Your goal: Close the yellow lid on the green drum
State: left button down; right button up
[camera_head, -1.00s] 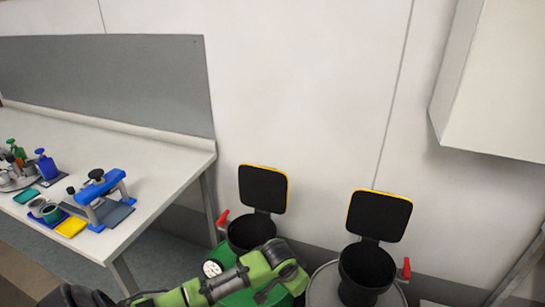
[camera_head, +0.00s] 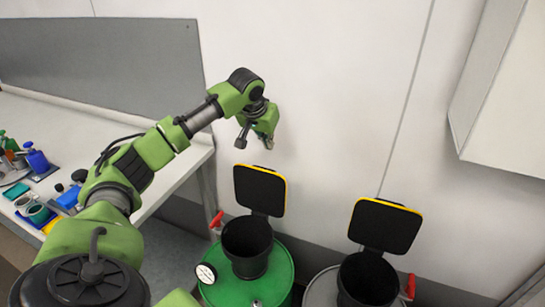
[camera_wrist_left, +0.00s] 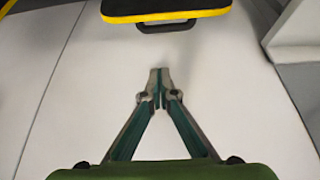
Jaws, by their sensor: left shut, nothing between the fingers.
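The green drum (camera_head: 240,291) stands on the floor in the head view, with a black funnel (camera_head: 247,250) on top. Its black lid with a yellow rim (camera_head: 260,190) stands open, upright behind the funnel near the wall. My left gripper (camera_head: 257,142) is above that lid, in front of the wall, apart from it. In the left wrist view its fingertips (camera_wrist_left: 158,73) meet with nothing between them. A black, yellow-edged lid with a handle (camera_wrist_left: 165,12) shows at the top of that view; I cannot tell for certain which one. My right gripper is not in view.
A grey drum (camera_head: 321,290) with a funnel and open yellow-rimmed lid (camera_head: 385,226) stands to the right. Red handles (camera_head: 216,219) jut out beside the funnels. A workbench (camera_head: 60,120) with tools is at left, and a white cabinet (camera_head: 505,90) hangs upper right.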

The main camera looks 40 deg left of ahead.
pick_arm(q)
jog(key=a+p+x, duration=0.1)
jog(key=p+x, duration=0.2)
jog(key=x, duration=0.6)
jog(key=shift+s+d+f+p, duration=0.1)
jog(key=shift+s+d+p, duration=0.2)
jog(key=shift+s, duration=0.3)
jog(key=shift+s+d+f+p, duration=0.1)
jog(key=shift+s+d+p, duration=0.1)
jog(key=shift+s+p, duration=0.25)
jog(key=shift+s+d+p, duration=0.2)
jog(key=shift+s+d, duration=0.05)
jog(key=shift+s, duration=0.45)
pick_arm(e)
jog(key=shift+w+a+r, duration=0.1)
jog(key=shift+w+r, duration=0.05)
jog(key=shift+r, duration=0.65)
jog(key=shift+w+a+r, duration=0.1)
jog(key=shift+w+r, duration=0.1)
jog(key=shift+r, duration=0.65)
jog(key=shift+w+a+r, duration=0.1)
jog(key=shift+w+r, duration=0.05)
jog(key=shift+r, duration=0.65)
